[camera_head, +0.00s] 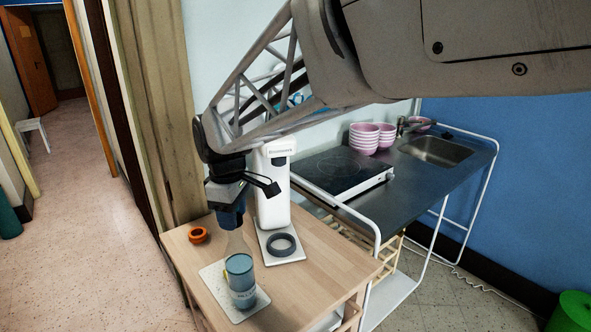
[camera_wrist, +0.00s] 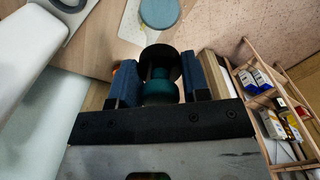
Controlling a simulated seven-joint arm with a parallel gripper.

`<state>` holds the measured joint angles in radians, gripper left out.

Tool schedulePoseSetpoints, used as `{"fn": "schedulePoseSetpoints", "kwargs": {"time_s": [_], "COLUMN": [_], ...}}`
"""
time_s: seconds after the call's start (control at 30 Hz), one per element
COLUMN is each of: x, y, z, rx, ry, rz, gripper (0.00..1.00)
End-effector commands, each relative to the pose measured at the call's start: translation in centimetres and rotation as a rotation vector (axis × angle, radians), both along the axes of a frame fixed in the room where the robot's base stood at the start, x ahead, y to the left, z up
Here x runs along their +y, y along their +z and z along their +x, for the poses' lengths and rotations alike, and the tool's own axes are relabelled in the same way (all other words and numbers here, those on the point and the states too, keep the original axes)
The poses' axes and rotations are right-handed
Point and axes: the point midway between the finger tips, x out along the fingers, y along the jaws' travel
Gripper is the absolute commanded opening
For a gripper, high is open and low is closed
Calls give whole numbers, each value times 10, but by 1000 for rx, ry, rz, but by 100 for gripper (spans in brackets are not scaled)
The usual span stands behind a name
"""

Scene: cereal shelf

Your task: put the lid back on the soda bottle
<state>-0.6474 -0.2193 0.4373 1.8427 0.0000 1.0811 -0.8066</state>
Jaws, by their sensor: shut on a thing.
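The soda bottle (camera_head: 241,283) stands upright on a white board (camera_head: 257,306) on the wooden table. Its lower part is blue with a label, and its clear shoulder narrows upward toward my gripper. A blue round face (camera_wrist: 160,12) shows at the top of the wrist view. My gripper (camera_head: 229,216) points down over the bottle's neck. In the wrist view, its blue fingers are shut on the lid (camera_wrist: 159,88), a teal piece with a dark round part. I cannot tell whether the lid touches the bottle; the fingers hide its sides and the neck's top is unclear.
A white machine (camera_head: 273,187) with a grey ring (camera_head: 281,244) on its base stands close behind and right. An orange ring (camera_head: 198,235) lies at the table's left. A dark hob (camera_head: 340,171) and pink bowls (camera_head: 366,137) are farther right. The front right tabletop is clear.

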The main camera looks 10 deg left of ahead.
Motion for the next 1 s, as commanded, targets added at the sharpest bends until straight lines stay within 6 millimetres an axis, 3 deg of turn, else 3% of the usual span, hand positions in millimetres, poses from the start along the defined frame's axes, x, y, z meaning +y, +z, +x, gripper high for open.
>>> {"fn": "schedulePoseSetpoints", "kwargs": {"time_s": [0.77,0.8,1.0], "x": [0,0,0], "y": [0,0,0], "z": [0,0,0], "rx": [0,0,0], "ry": [0,0,0], "rz": [0,0,0], "gripper": [21,46,73]}}
